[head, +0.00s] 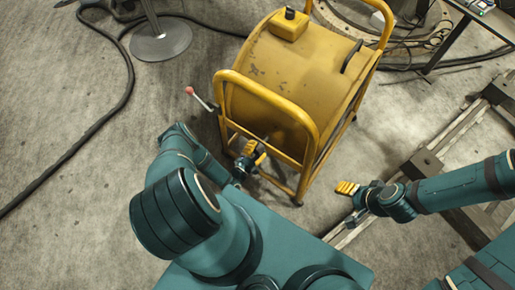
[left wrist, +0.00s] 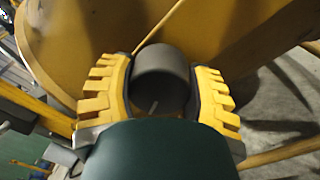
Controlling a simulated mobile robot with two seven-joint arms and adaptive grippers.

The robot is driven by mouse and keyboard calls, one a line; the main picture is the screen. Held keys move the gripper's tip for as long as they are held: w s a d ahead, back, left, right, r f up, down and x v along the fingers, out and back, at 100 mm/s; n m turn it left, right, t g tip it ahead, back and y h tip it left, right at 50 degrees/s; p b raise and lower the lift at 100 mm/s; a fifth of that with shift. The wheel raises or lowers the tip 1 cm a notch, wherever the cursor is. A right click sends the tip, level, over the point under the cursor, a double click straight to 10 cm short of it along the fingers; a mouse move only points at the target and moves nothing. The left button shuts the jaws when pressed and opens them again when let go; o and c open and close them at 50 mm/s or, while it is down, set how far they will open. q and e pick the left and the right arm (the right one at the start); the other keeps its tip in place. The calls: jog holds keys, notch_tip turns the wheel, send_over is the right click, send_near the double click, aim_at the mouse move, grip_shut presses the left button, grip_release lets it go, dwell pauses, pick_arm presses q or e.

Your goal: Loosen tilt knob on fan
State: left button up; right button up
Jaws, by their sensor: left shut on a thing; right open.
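The fan is a yellow drum (head: 292,68) in a yellow tubular frame, standing on the floor in the middle of the head view. A dark grey round knob (left wrist: 161,72) shows in the left wrist view, in front of the yellow drum. My left gripper (head: 252,152) is at the frame's near side, low down. In the left wrist view my left gripper (left wrist: 163,95) has its yellow ribbed fingers shut on the knob, one on each side. In the head view the knob is hardly visible behind the fingers. My right gripper (head: 348,188) is open and empty, right of the frame, apart from it.
A lever with a red ball (head: 189,91) sticks out left of the frame. A black cable (head: 122,100) lies on the floor at left, near a round metal stand base (head: 160,40). Rails (head: 425,165) lie at right. The floor at left is mostly clear.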

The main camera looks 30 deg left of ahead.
aim_at(258, 146)
pick_arm(q)
jog(key=shift+d+f, duration=0.1)
jog(key=shift+d, duration=0.1)
jog(key=o, duration=1.2)
jog(key=shift+o, duration=0.2)
jog(key=shift+a, duration=0.1)
jog(key=shift+r, duration=0.25)
notch_tip(258, 146, up, 8)
jog(key=shift+a+r, duration=0.1)
jog(key=shift+r, duration=0.7)
